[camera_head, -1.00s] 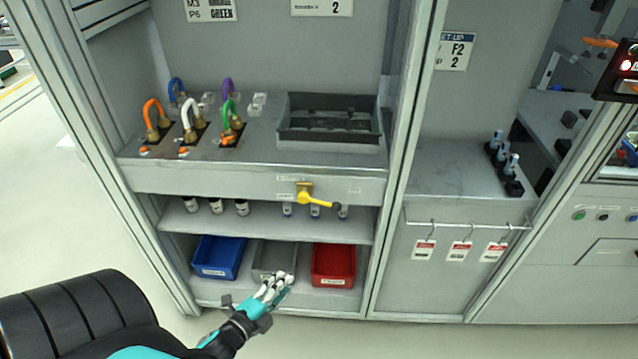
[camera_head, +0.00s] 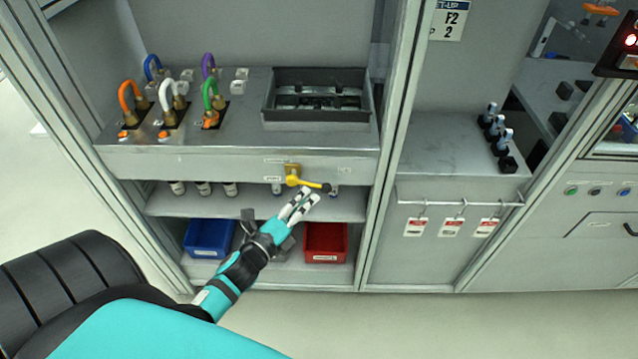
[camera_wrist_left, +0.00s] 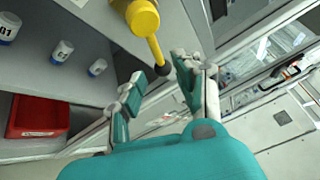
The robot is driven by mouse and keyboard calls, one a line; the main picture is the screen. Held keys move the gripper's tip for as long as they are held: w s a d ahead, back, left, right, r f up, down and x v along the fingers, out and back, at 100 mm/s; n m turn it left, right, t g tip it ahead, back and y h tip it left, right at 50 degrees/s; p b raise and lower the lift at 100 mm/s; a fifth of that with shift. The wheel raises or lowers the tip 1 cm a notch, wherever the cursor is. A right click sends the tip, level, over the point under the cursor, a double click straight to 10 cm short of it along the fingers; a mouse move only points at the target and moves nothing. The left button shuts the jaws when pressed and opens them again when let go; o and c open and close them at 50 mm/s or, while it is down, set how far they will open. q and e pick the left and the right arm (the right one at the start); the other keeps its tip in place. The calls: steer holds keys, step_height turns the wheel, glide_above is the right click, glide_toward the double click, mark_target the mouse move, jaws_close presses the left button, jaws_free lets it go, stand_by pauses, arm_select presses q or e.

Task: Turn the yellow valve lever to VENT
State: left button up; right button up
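The yellow valve lever (camera_head: 305,183) is mounted on the front panel below the worktop and points right, sloping slightly down, with a dark knob at its end. It also shows in the left wrist view (camera_wrist_left: 150,36), its dark tip near the gap between my fingers. My left gripper (camera_head: 302,202) is just below the lever in the head view, its fingers pointing up at it. In the left wrist view my left gripper (camera_wrist_left: 160,88) has its fingers apart with nothing between them. The panel labels are too small to read. My right gripper is not in view.
Below the panel is a shelf (camera_head: 160,205) with several small bottles. A black tray (camera_head: 318,118) and coloured hoses stand on the worktop. A frame post (camera_head: 385,190) rises to the right.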

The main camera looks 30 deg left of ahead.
mark_target(319, 187)
arm_select(q)
steer(key=w, duration=0.6)
steer(key=shift+w+d, duration=0.1)
steer(key=shift+w, duration=0.1)
jaws_close()
